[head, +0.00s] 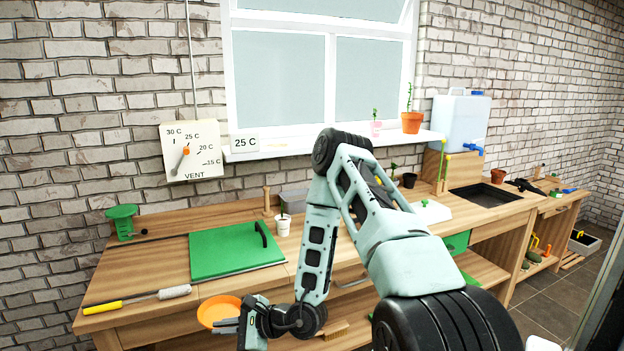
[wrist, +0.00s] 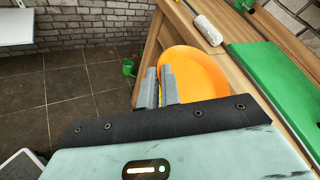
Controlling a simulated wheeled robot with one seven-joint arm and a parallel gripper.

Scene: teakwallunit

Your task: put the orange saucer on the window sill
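The orange saucer (head: 217,310) is at the front edge of the wooden bench, low in the head view. My gripper (head: 236,326) is at its right side there. In the wrist view the saucer (wrist: 198,78) shows large beyond the fingers. My gripper's two grey fingers (wrist: 160,86) are close together with the saucer's rim between them, so it looks shut on the rim. The white window sill (head: 310,148) runs under the window at the back, above the bench. My arm hides part of its middle.
A green board (head: 235,252), a white cup (head: 283,225) and a yellow-handled tool (head: 135,299) are on the bench.

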